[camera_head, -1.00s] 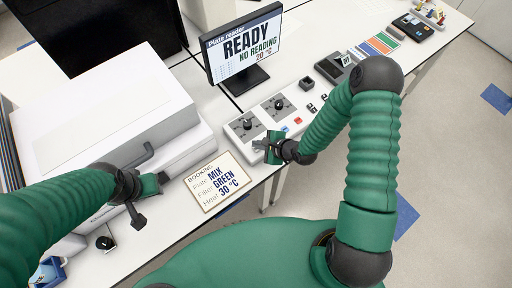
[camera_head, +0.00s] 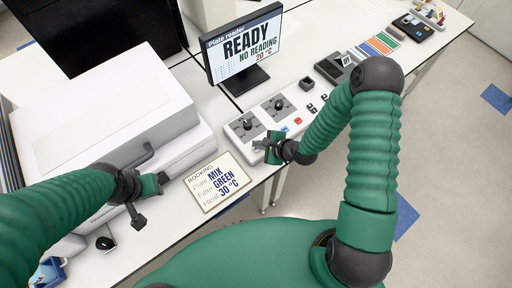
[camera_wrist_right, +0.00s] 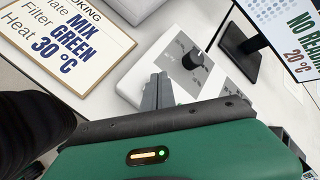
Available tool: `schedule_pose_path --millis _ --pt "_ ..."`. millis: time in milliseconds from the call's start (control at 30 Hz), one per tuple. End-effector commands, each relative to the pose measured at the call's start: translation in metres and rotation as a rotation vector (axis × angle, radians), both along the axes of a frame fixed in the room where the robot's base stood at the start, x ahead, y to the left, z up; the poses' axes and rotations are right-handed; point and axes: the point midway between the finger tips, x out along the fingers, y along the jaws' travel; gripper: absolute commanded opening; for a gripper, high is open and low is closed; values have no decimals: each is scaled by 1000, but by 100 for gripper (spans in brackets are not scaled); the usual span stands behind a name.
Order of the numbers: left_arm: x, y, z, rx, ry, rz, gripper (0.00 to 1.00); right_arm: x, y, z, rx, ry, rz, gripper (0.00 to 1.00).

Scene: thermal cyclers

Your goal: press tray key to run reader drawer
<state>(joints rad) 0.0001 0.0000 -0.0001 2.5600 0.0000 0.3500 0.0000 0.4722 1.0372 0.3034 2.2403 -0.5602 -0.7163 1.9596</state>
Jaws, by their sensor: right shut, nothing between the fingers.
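The white control panel (camera_head: 240,130) lies on the bench with two black knobs, and small blue (camera_head: 284,128) and red (camera_head: 298,121) keys at its front edge. Which key is the tray key is too small to read. My right gripper (camera_head: 264,147) is shut and empty, close above the panel's near left corner. In the right wrist view its fingertips (camera_wrist_right: 158,84) overlap the panel (camera_wrist_right: 150,62) near a knob; contact cannot be told. The white plate reader (camera_head: 110,110) stands at left, with no drawer seen out. My left gripper (camera_head: 148,200) is before the reader; its jaw state is unclear.
The monitor (camera_head: 245,48) reads READY, NO READING, 20 °C. The booking card (camera_head: 218,185) reads MIX, GREEN, 30 °C and lies left of my right gripper. A grey device (camera_head: 333,68) and a coloured striped card (camera_head: 380,44) lie further right along the bench.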

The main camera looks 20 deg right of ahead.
Motion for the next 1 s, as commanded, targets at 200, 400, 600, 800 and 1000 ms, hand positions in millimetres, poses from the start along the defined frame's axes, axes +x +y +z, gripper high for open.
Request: schedule_pose_path --millis 200,400,600,800,1000 --pt "0 0 0 0 0 0 36 0 0 0 0 0 0 0" --pt "0 0 0 0 0 0 36 0 0 0 0 0 0 0" --pt "0 0 -3 0 0 0 36 -1 1 -6 0 1 -1 0" --pt "0 0 -3 0 0 0 36 -1 1 -7 0 0 0 0" --pt "0 0 -3 0 0 0 36 -1 1 -7 0 0 0 0"
